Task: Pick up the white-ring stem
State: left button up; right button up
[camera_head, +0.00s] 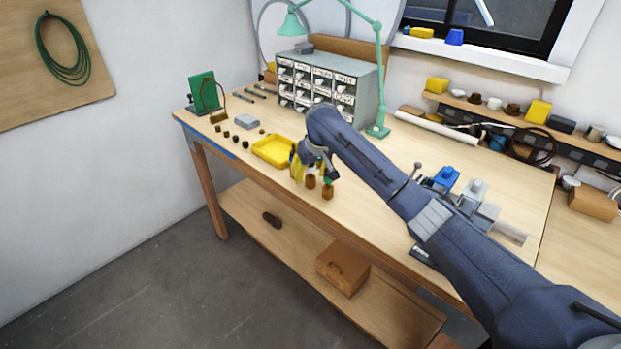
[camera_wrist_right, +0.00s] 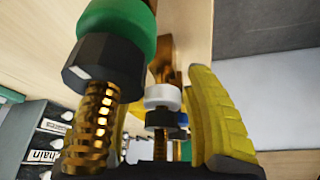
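The white-ring stem (camera_wrist_right: 163,97) shows in the right wrist view, with a white ring, a dark collar and a brass threaded part. It stands between the yellow fingers of my right gripper (camera_wrist_right: 172,115), which are apart; a gap shows beside the right-hand finger. The other finger is mostly hidden behind a green-ring stem (camera_wrist_right: 115,60), which is closer to the camera. In the head view my right gripper (camera_head: 298,168) is low over the bench's front edge, and the white ring cannot be made out there. My left gripper is not in view.
Brown wooden pieces (camera_head: 328,193) stand beside my right gripper at the front edge. A yellow tray (camera_head: 272,152) lies just left of it. A drawer cabinet (camera_head: 325,85) and a green lamp (camera_head: 378,130) stand behind. Blue and grey fixtures (camera_head: 446,177) are to the right.

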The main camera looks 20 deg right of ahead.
grip_shut()
dwell(0.5)
